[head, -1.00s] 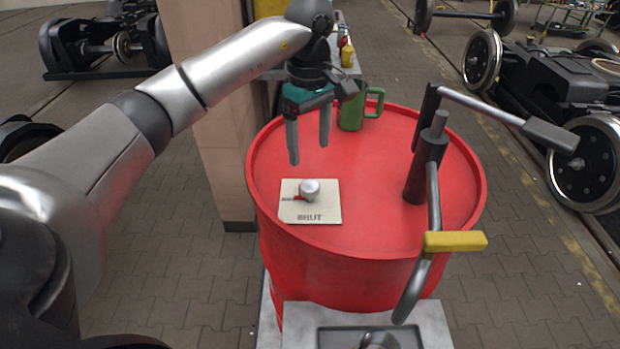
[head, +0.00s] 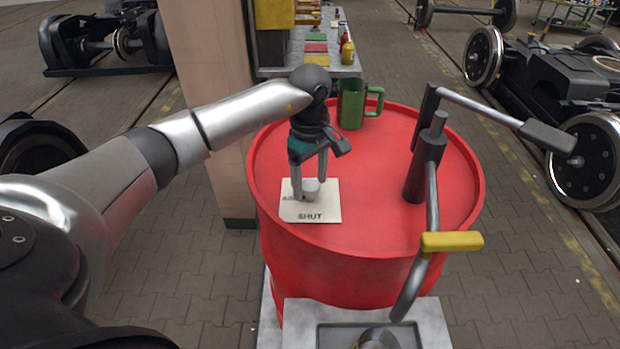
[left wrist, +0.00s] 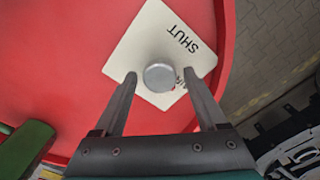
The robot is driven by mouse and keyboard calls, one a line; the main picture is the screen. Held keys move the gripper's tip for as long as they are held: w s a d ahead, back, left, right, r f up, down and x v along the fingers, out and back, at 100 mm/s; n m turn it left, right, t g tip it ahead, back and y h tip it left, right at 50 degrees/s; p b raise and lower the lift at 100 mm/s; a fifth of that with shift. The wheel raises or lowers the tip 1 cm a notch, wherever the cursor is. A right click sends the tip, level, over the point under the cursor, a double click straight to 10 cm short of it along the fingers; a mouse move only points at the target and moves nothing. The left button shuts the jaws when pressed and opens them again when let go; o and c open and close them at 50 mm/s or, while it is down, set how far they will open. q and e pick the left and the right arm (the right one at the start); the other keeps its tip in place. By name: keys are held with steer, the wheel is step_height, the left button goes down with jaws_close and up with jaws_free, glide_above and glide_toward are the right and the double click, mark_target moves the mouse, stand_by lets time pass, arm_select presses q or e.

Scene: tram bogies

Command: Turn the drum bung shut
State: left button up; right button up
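The drum bung, a small silvery round knob (head: 311,187), sits on a cream plate marked SHUT (head: 318,212) on top of the red drum (head: 370,220). A small red mark shows beside the bung, partly hidden. My left gripper (head: 310,190) points down over the plate with its fingers around the bung's place. In the left wrist view the fingers (left wrist: 163,78) are spread apart, with the bung (left wrist: 159,77) between and beyond their tips. A gap shows on both sides of it. My right gripper does not show.
A grey hand pump with a crank and yellow handle (head: 452,241) rises from the drum's right side. A green jug (head: 351,104) stands at the drum's back edge. A pale pillar (head: 215,110) is behind left. A grey stand with a tray (head: 435,325) is in front.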

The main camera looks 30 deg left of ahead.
arm_select(q)
jaws_close()
stand_by(0.4)
steer(key=n, duration=0.4)
steer(key=shift+b, duration=0.4)
steer(key=n, duration=0.4)
steer(key=shift+r+n, duration=0.1)
steer(key=shift+n, duration=0.2)
steer(key=n, duration=0.4)
steer(key=shift+n, duration=0.3)
steer(key=n, duration=0.4)
steer(key=shift+n, duration=0.3)
steer(key=shift+w, duration=0.1)
